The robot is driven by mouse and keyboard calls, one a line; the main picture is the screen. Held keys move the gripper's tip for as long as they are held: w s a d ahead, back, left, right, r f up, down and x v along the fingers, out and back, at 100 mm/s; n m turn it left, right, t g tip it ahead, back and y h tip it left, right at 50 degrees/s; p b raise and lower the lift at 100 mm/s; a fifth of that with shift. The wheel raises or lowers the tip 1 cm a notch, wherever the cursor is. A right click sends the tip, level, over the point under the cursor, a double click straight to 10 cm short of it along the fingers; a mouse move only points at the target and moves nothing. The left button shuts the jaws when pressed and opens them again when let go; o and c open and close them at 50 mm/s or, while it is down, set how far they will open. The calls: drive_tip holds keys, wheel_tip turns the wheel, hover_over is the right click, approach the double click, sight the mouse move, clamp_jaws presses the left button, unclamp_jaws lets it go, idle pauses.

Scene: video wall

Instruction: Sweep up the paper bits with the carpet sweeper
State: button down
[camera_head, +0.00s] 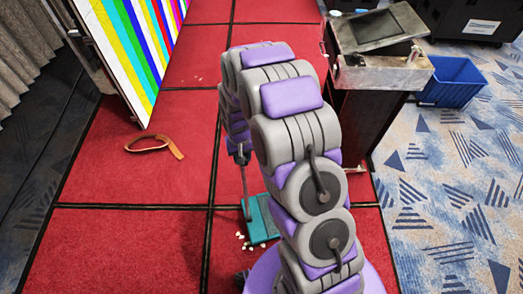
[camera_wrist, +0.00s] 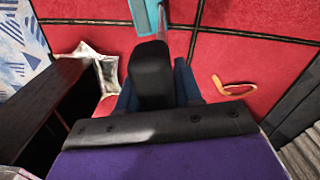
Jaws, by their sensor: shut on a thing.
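The carpet sweeper has a teal head (camera_head: 259,219) resting on the red carpet, with a thin grey handle rising from it to my gripper. Its teal head also shows at the top of the wrist view (camera_wrist: 146,14). My gripper (camera_head: 239,153) is shut on the handle, partly hidden behind my arm; in the wrist view my gripper (camera_wrist: 156,80) shows dark fingers around the handle. White paper bits (camera_head: 246,242) lie on the carpet just in front of the sweeper head, at its near left. A few more tiny pale specks lie farther back near the carpet's middle.
An orange-brown strap (camera_head: 160,147) lies on the carpet at left, below a colour-bar screen (camera_head: 140,40). A dark stand with a metal case (camera_head: 385,72) is at right, with a blue bin (camera_head: 452,82) behind. The carpet at front left is clear.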

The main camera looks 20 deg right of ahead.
drive_tip(key=a+f+m+b, duration=0.1)
drive_tip(key=a+f, duration=0.1)
drive_tip(key=a, duration=0.9)
drive_tip(key=a+f+m+b, duration=0.1)
drive_tip(key=a+f+b, duration=0.1)
drive_tip(key=a, duration=1)
drive_tip(key=shift+s+a+f+m, duration=0.2)
drive_tip(key=shift+s+f+m, duration=0.2)
drive_tip(key=shift+f, duration=0.45)
drive_tip(key=shift+a, duration=0.1)
drive_tip(key=shift+w, duration=0.15)
